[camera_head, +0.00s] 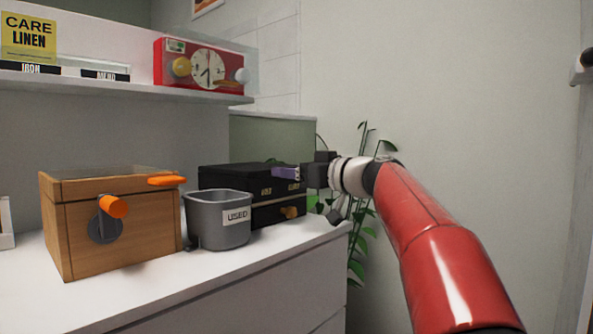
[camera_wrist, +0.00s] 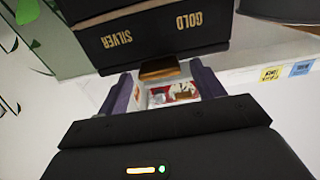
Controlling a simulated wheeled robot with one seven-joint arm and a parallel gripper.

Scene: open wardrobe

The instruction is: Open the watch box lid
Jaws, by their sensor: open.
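Two boxes stand on the white top, and I cannot tell for sure which is the watch box. My gripper (camera_head: 283,173) is open at the black box's right end. In the wrist view, the black box (camera_wrist: 150,35) reads SILVER and GOLD, and a brown tab (camera_wrist: 159,69) lies near my fingertips (camera_wrist: 161,76), apparently ungripped.
A grey bin (camera_head: 205,228) marked USED stands between the boxes, close to the black one. A red clock device (camera_head: 203,66) and a yellow CARE LINEN sign (camera_head: 28,37) are on the shelf above. A plant (camera_head: 358,235) grows behind my arm.

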